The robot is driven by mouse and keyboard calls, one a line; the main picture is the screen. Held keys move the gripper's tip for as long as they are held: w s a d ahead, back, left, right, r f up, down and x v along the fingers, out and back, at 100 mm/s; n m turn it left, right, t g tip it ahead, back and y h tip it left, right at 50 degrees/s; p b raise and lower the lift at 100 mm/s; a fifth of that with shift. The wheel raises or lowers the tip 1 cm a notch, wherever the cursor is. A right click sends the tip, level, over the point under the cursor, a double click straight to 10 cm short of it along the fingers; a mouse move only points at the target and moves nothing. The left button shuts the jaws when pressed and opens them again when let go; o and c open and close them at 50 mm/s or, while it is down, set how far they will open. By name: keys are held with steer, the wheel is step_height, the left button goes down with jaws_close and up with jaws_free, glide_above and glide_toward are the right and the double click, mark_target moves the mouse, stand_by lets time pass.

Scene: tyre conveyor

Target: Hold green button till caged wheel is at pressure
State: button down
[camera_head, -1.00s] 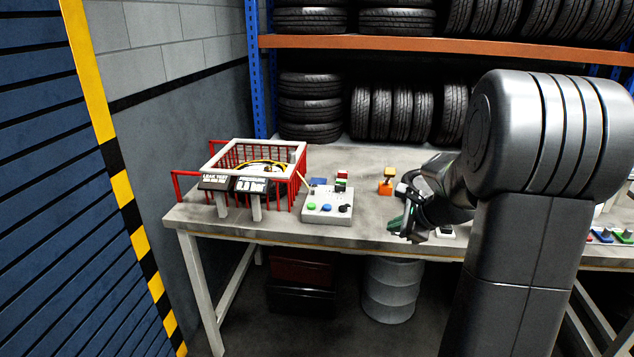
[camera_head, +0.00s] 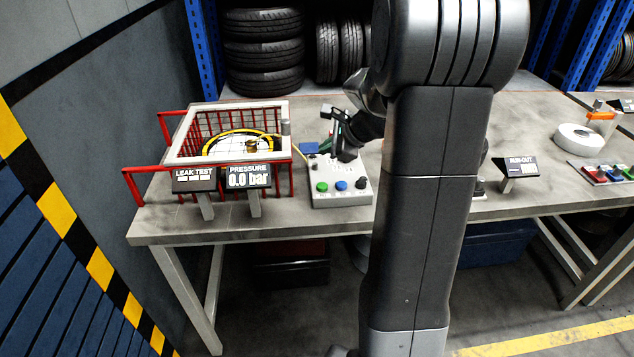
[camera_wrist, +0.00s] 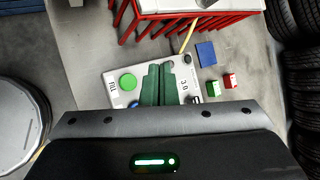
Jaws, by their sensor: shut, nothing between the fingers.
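The green button (camera_head: 322,187) is at the left of the white control box (camera_head: 320,200), with a blue button (camera_head: 341,185) and a black knob (camera_head: 361,183) to its right. The green button also shows in the wrist view (camera_wrist: 128,82). My gripper (camera_head: 333,122) is shut and empty, over the back part of the box and apart from the green button. In the wrist view its green fingers (camera_wrist: 158,85) partly cover the box. The red cage (camera_head: 290,178) holds a wheel (camera_head: 240,146), partly hidden by the bars. The pressure display (camera_head: 248,178) reads 0.0 bar.
A leak test sign (camera_head: 193,178) stands left of the pressure display. A blue block (camera_wrist: 206,54) and small red and green blocks lie beside the box. A run-out sign (camera_head: 518,166) and a white ring (camera_head: 579,139) are on the table at right.

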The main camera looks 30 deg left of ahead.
steer(key=shift+a+f, duration=0.1)
steer(key=b, duration=0.8)
glide_toward(319, 183)
steer(key=a+f, duration=0.1)
steer(key=w+a, duration=0.1)
steer(key=a, duration=0.1)
steer(key=a+f, duration=0.1)
steer(key=shift+w+a+f, duration=0.25)
steer(key=shift+a+f, duration=0.05)
steer(key=shift+f, duration=0.1)
stand_by(1.1)
steer(key=shift+f, duration=0.4)
steer(key=shift+f+b, duration=0.35)
steer(key=shift+f, duration=0.2)
stand_by(3.9)
